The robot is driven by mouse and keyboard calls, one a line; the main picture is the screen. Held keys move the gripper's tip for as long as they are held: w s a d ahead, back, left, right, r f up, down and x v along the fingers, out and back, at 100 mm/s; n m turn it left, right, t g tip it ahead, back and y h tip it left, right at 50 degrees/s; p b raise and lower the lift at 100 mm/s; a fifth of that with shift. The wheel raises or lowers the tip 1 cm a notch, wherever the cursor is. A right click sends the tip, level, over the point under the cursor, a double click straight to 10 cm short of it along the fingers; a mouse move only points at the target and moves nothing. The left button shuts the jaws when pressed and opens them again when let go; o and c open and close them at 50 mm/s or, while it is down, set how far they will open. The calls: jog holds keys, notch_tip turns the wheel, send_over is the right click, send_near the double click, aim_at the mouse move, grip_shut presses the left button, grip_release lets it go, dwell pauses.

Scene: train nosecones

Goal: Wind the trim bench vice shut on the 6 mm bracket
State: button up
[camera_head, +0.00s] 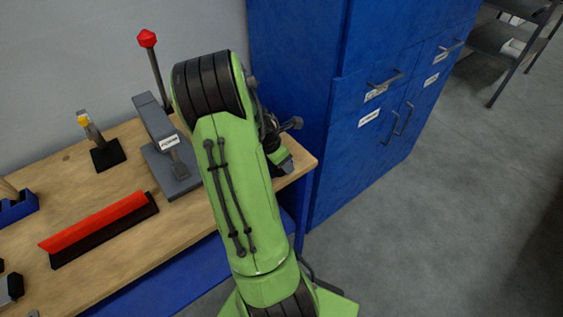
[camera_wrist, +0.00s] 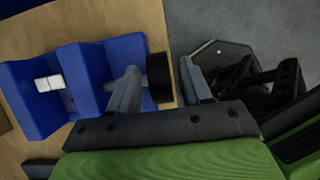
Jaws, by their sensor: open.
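The blue bench vice (camera_wrist: 85,72) shows in the wrist view on the wooden bench top. A small white piece, which looks like the bracket (camera_wrist: 50,83), sits in the gap between its blue jaws; I cannot tell whether both jaws touch it. A black round handwheel (camera_wrist: 159,77) is at the vice's right end, near the bench edge. My gripper (camera_wrist: 160,88) is open, with one grey finger on each side of the handwheel; contact is not clear. In the head view my green arm hides the vice, and my gripper is only partly visible at the bench's right end.
A grey press-like tool (camera_head: 171,150) with a red-knobbed lever stands on the bench (camera_head: 110,227) left of my arm. A red and black bar (camera_head: 100,228) lies in front of it. A blue cabinet (camera_head: 365,110) stands close on the right.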

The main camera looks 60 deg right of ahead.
grip_shut()
jog(key=shift+r, duration=0.1)
jog(key=shift+d+p, duration=0.1)
jog(key=shift+p, duration=0.2)
jog(key=y, duration=0.1)
jog(key=t+y+p, duration=0.1)
jog(key=p, duration=0.1)
jog(key=shift+s+d+r+y, duration=0.1)
jog(key=shift+s+d+y, duration=0.2)
jog(key=shift+y, duration=0.1)
jog(key=t+y+p, duration=0.1)
jog(key=y, duration=0.1)
jog(key=t+y+p, duration=0.1)
jog(key=d+f+t+y+p, duration=0.1)
jog(key=y+p, duration=0.1)
jog(key=shift+s+y, duration=0.25)
jog(key=shift+y, duration=0.05)
jog(key=y, duration=0.1)
jog(key=t+y, duration=0.1)
jog(key=f+t+y, duration=0.1)
jog(key=shift+d, duration=0.25)
jog(key=shift+f+t+y+b, duration=0.3)
jog(key=shift+t+y+b, duration=0.2)
jog(key=shift+y+b, duration=0.65)
jog(key=shift+y, duration=0.25)
